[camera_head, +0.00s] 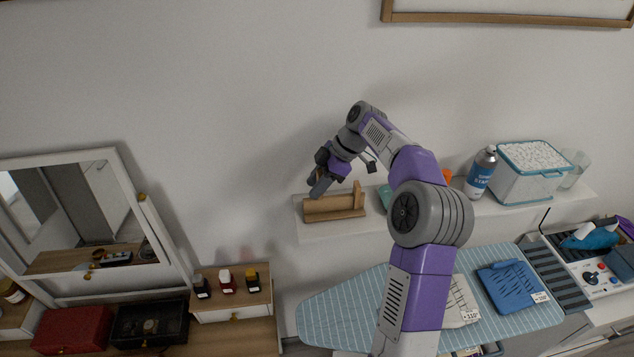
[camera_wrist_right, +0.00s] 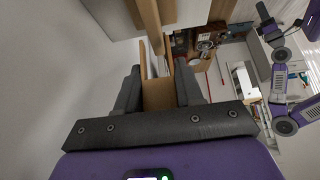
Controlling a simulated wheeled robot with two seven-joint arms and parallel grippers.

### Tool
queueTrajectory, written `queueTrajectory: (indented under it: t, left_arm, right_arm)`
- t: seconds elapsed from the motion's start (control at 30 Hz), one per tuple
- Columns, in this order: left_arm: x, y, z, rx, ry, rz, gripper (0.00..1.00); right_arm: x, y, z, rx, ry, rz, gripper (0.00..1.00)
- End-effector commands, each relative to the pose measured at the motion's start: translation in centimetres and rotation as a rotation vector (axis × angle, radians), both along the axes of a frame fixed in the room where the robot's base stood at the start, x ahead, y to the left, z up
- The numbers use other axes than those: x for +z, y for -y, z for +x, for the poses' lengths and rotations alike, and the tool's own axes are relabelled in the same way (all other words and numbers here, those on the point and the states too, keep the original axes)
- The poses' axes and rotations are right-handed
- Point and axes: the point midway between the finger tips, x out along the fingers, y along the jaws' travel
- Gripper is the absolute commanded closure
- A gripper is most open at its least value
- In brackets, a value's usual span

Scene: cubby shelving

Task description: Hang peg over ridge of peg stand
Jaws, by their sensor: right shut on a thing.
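The peg stand (camera_head: 335,212) is a tan wooden piece with a low long base and an upright post at its right end. It stands on the white wall shelf. My right gripper (camera_head: 319,189) reaches down at the stand's left part. In the right wrist view its two dark fingers (camera_wrist_right: 158,92) are shut on a tan wooden peg (camera_wrist_right: 158,96). Most of the peg is hidden by the gripper in the head view. I cannot tell whether the peg touches the stand.
On the white shelf (camera_head: 325,230), a spray can (camera_head: 480,175) and a white basket with teal trim (camera_head: 525,186) stand to the right. Below is a striped ironing board (camera_head: 335,315). Small bottles (camera_head: 226,281) stand on a drawer unit at lower left, beside a mirror (camera_head: 75,215).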

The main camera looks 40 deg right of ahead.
Motion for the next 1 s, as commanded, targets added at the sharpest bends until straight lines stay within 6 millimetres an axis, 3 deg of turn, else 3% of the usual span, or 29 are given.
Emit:
queueTrajectory:
  t: [1.0]
  left_arm:
    - [-4.1,0.0,0.0,0.000,0.000,0.000,0.57]
  right_arm:
    - [-4.9,0.0,0.0,-0.001,0.000,0.000,0.91]
